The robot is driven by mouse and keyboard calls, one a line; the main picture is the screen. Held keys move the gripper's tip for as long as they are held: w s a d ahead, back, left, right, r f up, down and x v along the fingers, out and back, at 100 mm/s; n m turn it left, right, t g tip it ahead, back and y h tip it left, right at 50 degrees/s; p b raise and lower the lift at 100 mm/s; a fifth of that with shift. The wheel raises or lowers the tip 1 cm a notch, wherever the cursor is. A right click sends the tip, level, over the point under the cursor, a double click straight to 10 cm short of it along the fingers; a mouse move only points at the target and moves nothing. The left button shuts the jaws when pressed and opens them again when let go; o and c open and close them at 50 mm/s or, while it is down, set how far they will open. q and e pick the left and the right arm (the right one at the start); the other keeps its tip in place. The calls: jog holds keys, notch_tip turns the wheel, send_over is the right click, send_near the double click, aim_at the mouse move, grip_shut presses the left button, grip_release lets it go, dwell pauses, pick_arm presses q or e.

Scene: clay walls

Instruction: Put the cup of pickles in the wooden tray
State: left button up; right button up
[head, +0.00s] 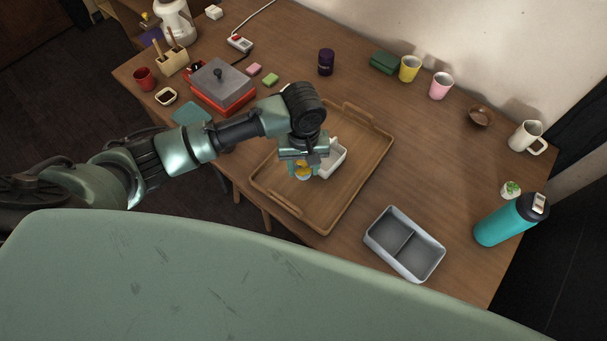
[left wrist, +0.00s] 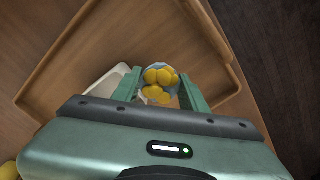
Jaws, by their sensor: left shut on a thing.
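The cup of pickles, a small pale blue-white cup of round yellow pieces, shows in the left wrist view (left wrist: 161,82) between green fingers. My left gripper (head: 303,170) is shut on it in the head view, and the cup's yellow contents show just under the gripper. The wooden tray (head: 348,195) lies on the table with a handle at each end. The cup is over the tray's floor, within its rim; I cannot tell whether it touches. A white dish (head: 335,158) is in the tray beside the cup. My right gripper is not in view.
A grey two-part box (head: 404,243) is right of the tray, with a teal bottle (head: 500,220) and a small white-green item (head: 510,190) further right. A red grill box (head: 222,86) stands to the left. Cups (head: 410,68) line the back. The tray's right half is clear.

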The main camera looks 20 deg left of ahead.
aim_at(303, 183)
pick_arm(q)
jog(key=shift+f, duration=2.5)
jog(key=o, duration=1.1)
jog(key=shift+f, duration=0.15)
jog(key=shift+c, duration=0.2)
notch_tip(303, 183, up, 12)
jog(key=shift+d+r, duration=0.1)
jog(key=shift+r, duration=0.1)
